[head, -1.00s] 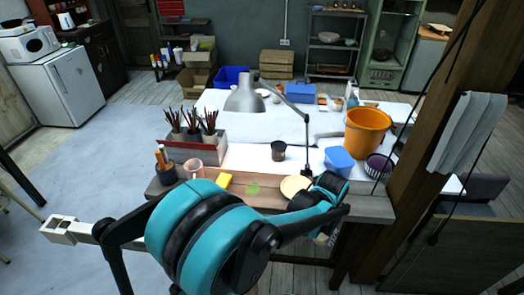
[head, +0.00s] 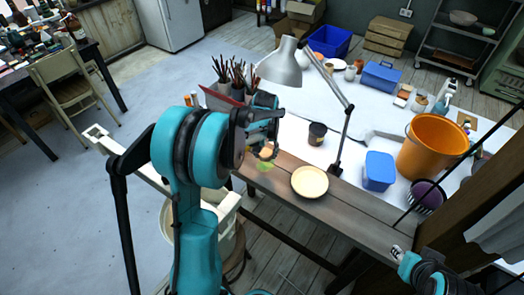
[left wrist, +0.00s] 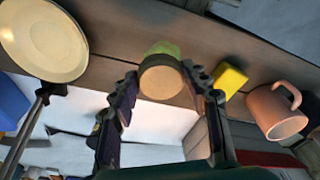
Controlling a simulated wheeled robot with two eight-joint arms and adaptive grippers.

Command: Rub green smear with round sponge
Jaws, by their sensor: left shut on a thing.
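My left gripper (head: 266,140) is shut on the round tan sponge (head: 268,153), which also shows between the fingers in the left wrist view (left wrist: 160,82). The green smear (head: 265,166) is on the brown wooden board near the table's front edge. In the left wrist view the smear (left wrist: 164,48) shows just past the sponge's rim, partly hidden by it. I cannot tell whether the sponge touches the board.
A cream plate (head: 310,182) lies right of the smear. A yellow block (left wrist: 229,79) and a pink mug (left wrist: 277,110) are close to the gripper's other side. A grey lamp (head: 281,64), a dark cup (head: 317,133), a blue tub (head: 379,170) and an orange bucket (head: 430,147) stand farther off.

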